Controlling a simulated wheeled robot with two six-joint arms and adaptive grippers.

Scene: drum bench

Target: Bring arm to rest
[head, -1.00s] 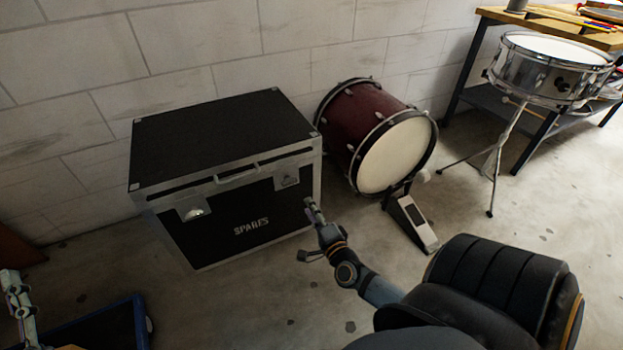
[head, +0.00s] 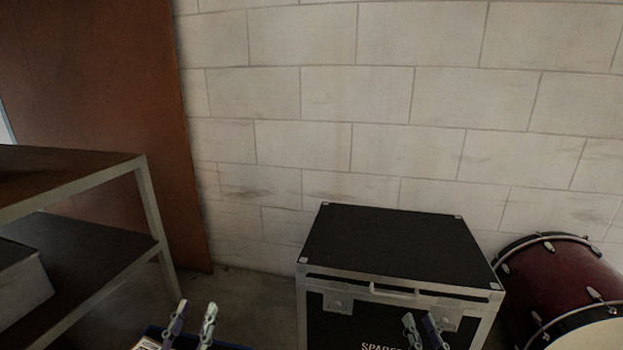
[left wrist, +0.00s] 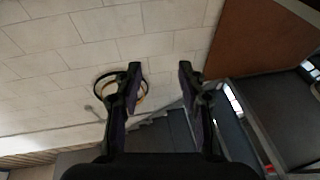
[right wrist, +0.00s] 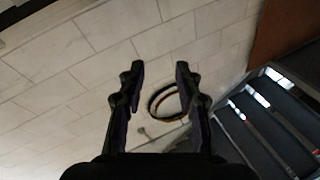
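My left gripper (head: 195,312) points upward at the bottom of the head view, left of the spares case, in front of the floor and a blue-edged thing. In the left wrist view (left wrist: 158,72) its two fingers are wide apart with nothing between them. My right gripper (head: 421,322) points upward in front of the case's front face. In the right wrist view (right wrist: 159,72) its fingers are also apart and empty. Most of both arms is out of the head view.
The black spares case (head: 390,245) stands by the block wall (head: 400,120). A red drum (head: 555,275) lies on its side to the right. A metal-framed shelf (head: 150,215) and a brown panel (head: 110,100) are at left. Ring-shaped items (right wrist: 151,103) show against the wall.

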